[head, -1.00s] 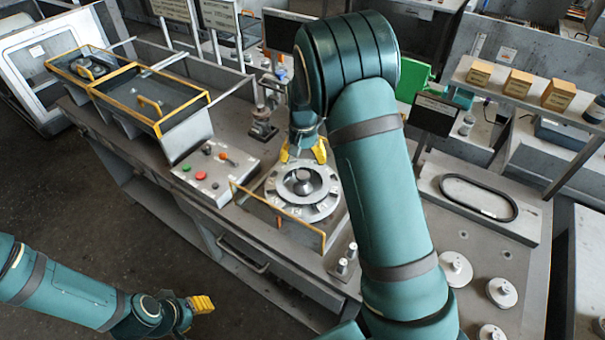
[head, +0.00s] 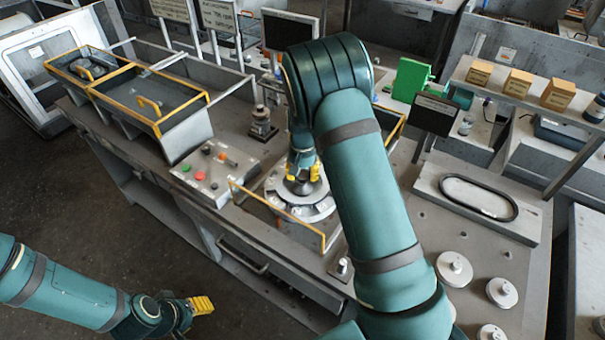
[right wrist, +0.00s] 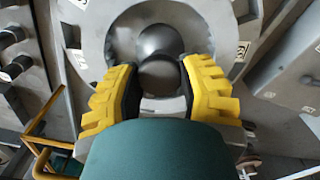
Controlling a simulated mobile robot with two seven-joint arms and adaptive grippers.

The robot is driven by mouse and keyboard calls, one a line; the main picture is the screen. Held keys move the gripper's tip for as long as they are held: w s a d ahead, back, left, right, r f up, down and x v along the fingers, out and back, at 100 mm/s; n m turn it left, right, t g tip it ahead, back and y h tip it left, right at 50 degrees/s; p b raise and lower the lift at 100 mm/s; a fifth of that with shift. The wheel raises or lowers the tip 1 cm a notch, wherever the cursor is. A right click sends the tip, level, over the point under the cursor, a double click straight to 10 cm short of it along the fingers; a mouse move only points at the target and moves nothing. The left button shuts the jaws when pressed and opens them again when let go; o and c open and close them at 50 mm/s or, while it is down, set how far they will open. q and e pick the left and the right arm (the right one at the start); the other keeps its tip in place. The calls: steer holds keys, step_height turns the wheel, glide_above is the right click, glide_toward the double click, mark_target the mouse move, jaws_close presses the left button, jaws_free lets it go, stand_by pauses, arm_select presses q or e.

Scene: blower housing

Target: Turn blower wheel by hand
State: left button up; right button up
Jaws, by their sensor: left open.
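The blower wheel (head: 310,211) is a pale grey disc with labelled segments, set in the bench. In the right wrist view the wheel (right wrist: 92,45) surrounds a dark, rounded hub (right wrist: 160,78). My right gripper (head: 303,170) points down over the wheel's centre. In the right wrist view its yellow fingers (right wrist: 162,88) are on either side of the hub's near round part, very close to it. Whether they press on it I cannot tell. The arm hides part of the wheel. My left gripper (head: 203,305) is open and empty, away from the bench at lower left.
A yellow rail (head: 277,208) runs along the wheel's near side. A control box (head: 215,172) with coloured buttons stands left of the wheel. A black belt (head: 479,197) lies on a plate at right, with several round discs (head: 454,268) in front.

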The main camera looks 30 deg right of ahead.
jaws_close()
steer(key=n+b, duration=0.1)
steer(key=n, duration=0.2)
steer(key=shift+n, duration=0.4)
steer(key=shift+s+f, duration=0.1)
steer(key=o, duration=1.2)
jaws_free()
